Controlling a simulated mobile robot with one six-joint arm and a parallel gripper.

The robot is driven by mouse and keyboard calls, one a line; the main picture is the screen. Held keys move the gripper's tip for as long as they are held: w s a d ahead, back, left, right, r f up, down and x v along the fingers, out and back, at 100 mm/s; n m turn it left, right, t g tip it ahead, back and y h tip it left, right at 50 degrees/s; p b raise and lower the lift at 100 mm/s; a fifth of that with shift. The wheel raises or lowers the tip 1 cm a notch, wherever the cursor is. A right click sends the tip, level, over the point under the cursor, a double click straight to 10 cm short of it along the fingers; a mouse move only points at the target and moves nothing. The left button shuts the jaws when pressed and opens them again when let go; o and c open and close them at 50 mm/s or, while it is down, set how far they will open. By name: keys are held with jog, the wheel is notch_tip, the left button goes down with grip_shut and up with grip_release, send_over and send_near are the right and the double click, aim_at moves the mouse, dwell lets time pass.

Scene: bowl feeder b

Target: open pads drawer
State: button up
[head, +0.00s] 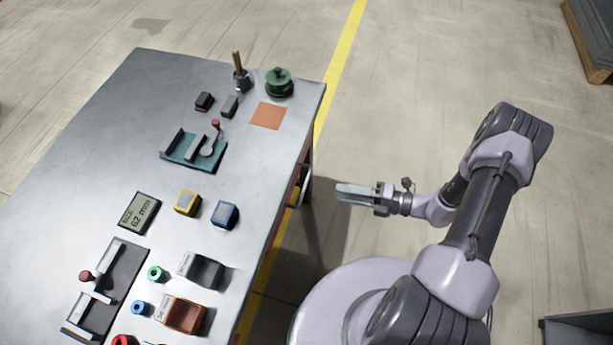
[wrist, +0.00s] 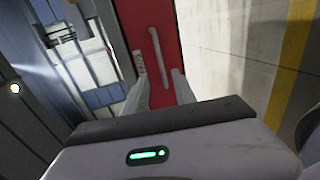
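The pads drawer's red front (wrist: 172,25) shows in the wrist view, turned on its side, with a pale label (wrist: 138,62) that seems to read PADS. A long, slim bar handle (wrist: 155,55) stands on this front. My gripper (wrist: 160,80) is open and empty, its two pale fingers apart and pointing at the red front, with the handle ahead of the gap between them. In the head view my gripper (head: 341,192) is beside the table's right side, apart from it, pointing left. The drawer front is mostly hidden under the tabletop edge there.
The metal table (head: 90,170) carries a teal fixture (head: 180,153), a green round pot (head: 279,84), a display (head: 139,213), and several small blocks and bins. Open floor (head: 420,80) lies right of the table. A yellow line (head: 340,70) crosses the floor.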

aim_at(305, 185)
jog(key=b+x, duration=0.2)
jog(key=x, duration=1)
jog(key=shift+w+a+f+b, duration=0.1)
jog(key=shift+w+a+b, duration=0.05)
jog(key=shift+a+b, duration=0.2)
grip_shut()
dwell(0.5)
